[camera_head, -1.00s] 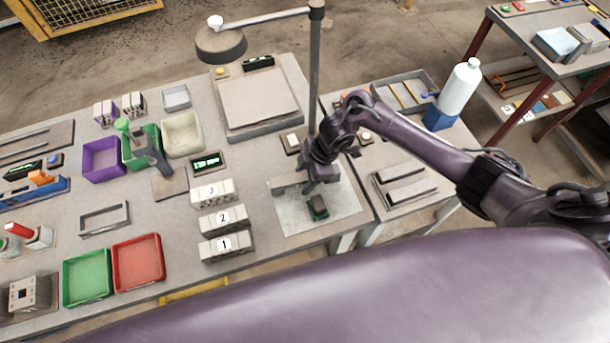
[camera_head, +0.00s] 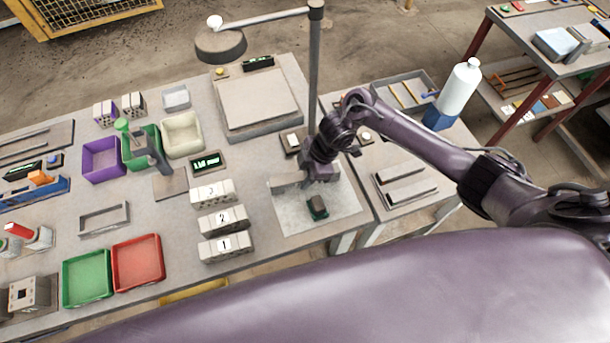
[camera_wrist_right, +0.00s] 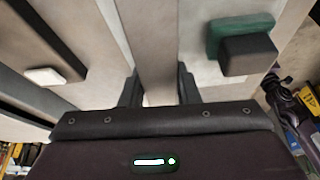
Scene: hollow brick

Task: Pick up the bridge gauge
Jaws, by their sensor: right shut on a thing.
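The long light-grey bar, which I take to be the bridge gauge (camera_head: 289,182), is at the pale plate (camera_head: 290,220) on the bench's right part. My right gripper (camera_head: 318,175) is over the bar's right part. In the right wrist view the bar (camera_wrist_right: 152,45) runs between the two dark fingers of my right gripper (camera_wrist_right: 158,92), which are shut on it. Whether the bar is clear of the plate is hard to tell. A dark block with a green base (camera_head: 317,207) is in front of it. My left gripper is not in view.
Numbered hollow bricks (camera_head: 224,220) stand left of the plate, beside a small lit display (camera_head: 207,161). A lamp post (camera_head: 314,80) rises behind my right gripper. Red (camera_head: 138,262) and green (camera_head: 87,278) trays lie at the front left. A side table (camera_head: 405,185) adjoins on the right.

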